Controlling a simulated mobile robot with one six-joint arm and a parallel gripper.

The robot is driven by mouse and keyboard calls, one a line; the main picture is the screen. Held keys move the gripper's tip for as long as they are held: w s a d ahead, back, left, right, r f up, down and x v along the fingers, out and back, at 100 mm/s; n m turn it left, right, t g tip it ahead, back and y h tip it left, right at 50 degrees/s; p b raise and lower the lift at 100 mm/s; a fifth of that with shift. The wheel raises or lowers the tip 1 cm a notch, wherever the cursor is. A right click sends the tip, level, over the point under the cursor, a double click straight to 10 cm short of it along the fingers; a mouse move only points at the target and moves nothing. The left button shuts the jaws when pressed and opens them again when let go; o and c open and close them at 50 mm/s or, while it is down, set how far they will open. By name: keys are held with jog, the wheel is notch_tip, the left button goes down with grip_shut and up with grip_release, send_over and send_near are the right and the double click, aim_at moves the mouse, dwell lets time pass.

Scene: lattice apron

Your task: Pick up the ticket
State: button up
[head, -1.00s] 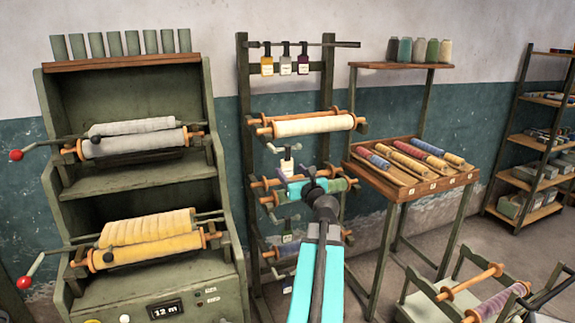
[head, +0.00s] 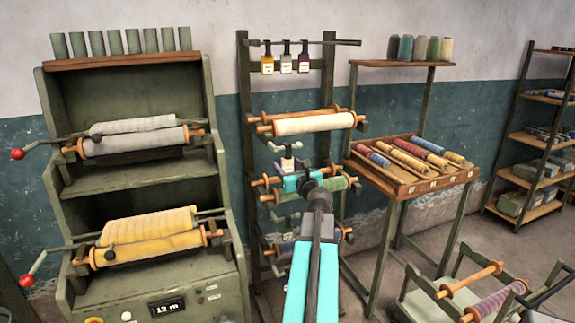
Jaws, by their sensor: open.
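My cyan arm hides part of the lower rolls, and the fingertips are too small to see clearly. I cannot tell whether they touch the ticket.
The middle rack (head: 243,110) carries several rolls on orange-ended spindles close around my gripper. A green machine (head: 55,130) with cranks stands left. A tray table (head: 398,190) with colored rolls stands right. A low cradle (head: 425,305) is at lower right.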

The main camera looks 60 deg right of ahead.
aim_at(283, 161)
jog(key=shift+p+x, duration=0.55)
jog(key=shift+x, duration=1.7)
jog(key=shift+c, duration=0.2)
jog(key=c, duration=1.1)
